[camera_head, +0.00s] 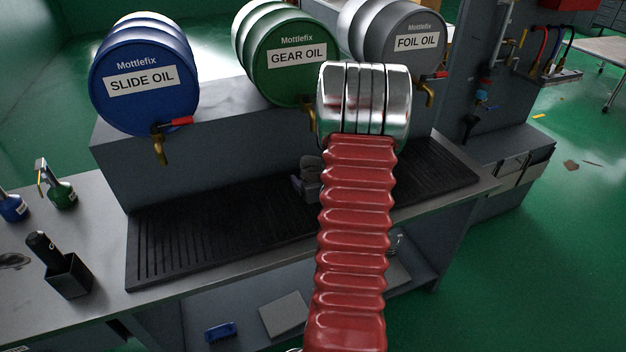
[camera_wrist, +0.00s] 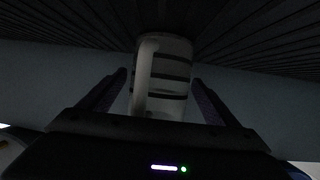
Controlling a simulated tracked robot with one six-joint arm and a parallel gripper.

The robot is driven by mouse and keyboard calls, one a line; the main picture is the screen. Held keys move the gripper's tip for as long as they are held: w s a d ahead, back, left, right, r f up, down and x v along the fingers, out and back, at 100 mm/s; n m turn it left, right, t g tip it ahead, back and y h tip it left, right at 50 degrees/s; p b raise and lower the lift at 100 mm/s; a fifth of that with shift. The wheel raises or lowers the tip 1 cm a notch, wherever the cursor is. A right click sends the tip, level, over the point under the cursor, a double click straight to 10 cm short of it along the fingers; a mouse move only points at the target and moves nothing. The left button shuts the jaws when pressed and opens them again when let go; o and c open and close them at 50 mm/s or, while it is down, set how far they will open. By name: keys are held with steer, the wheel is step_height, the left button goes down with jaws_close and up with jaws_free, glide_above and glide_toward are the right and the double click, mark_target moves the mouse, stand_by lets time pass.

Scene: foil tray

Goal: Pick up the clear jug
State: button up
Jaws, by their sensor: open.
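The clear jug (camera_wrist: 172,75) shows in the middle of the wrist view, pale and dim, with its handle (camera_wrist: 143,75) towards the camera on the left side. Dark bands show across its body. My gripper (camera_wrist: 158,78) is open, with one dark finger on each side of the jug in the picture. Gaps show between the fingers and the jug, and I cannot tell how deep the jug sits between them.
A black ribbed drip tray (camera_head: 210,245) lies on the bench. Small oil cans and a black holder (camera_head: 68,275) stand at the left. A lower shelf holds a blue item (camera_head: 220,332).

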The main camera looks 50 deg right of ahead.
steer(key=shift+c, duration=0.3)
steer(key=c, duration=1.3)
steer(key=shift+o, duration=0.2)
steer(key=shift+r, duration=0.2)
